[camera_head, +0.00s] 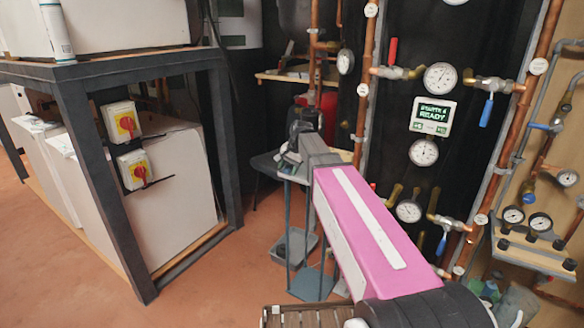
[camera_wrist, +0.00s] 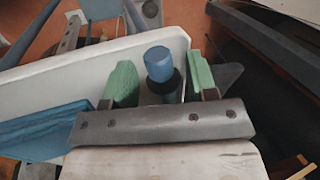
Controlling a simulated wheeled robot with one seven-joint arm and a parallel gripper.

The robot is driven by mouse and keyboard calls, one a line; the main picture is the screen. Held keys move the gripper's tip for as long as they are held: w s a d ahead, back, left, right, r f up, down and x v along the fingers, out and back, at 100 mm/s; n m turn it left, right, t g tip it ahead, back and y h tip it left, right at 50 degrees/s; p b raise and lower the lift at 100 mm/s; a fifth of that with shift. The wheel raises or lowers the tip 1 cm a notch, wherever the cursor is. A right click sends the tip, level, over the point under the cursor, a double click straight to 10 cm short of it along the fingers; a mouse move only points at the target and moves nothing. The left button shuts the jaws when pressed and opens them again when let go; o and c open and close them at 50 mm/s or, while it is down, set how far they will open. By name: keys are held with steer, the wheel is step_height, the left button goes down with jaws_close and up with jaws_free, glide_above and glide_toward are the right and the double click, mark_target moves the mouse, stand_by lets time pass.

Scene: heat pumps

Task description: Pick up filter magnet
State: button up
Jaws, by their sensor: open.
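A blue-topped cylinder with a dark lower part, which looks to be the filter magnet (camera_wrist: 158,62), stands between my gripper's fingers in the wrist view. My gripper (camera_wrist: 160,72) is open, with one green finger pad on each side of the cylinder. A gap shows on both sides, wider on the right. The cylinder's lower end is hidden behind the gripper's grey bar. In the head view my pink arm reaches to a small stand by the pipe wall, and the cylinder cannot be made out there.
A white board (camera_wrist: 70,82) lies left of the fingers in the wrist view, with a blue piece (camera_wrist: 45,132) near it. In the head view, copper pipes with gauges (camera_head: 440,78) stand close right of my arm.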

steer(key=shift+a+f, duration=0.1)
steer(key=shift+f, duration=0.2)
jaws_close()
steer(key=shift+r, duration=0.1)
